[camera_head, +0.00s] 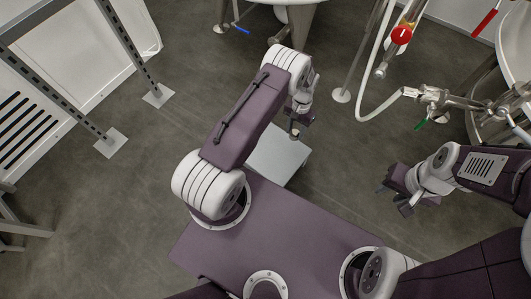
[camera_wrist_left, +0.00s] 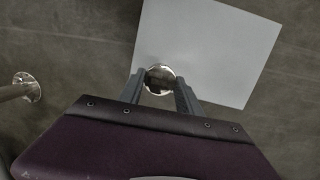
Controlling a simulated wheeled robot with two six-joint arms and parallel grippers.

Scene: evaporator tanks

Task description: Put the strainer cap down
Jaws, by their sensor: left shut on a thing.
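The strainer cap (camera_wrist_left: 159,78) is a small, round, shiny metal piece between the fingertips of my left gripper (camera_wrist_left: 160,92). In the head view my left gripper (camera_head: 297,124) hangs over the near middle, shut on the cap, above or at the edge of a pale square top (camera_head: 281,158). That top also shows behind the cap in the left wrist view (camera_wrist_left: 215,45). I cannot tell whether the cap touches it. My right gripper (camera_head: 393,200) is at the right, with its fingers apart and nothing between them.
A metal tank (camera_head: 290,4) on legs stands at the back. A white hose (camera_head: 370,90) and a valve pipe (camera_head: 440,98) with a green handle lie at the right, near my right arm. A grey metal frame (camera_head: 60,90) stands at the left.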

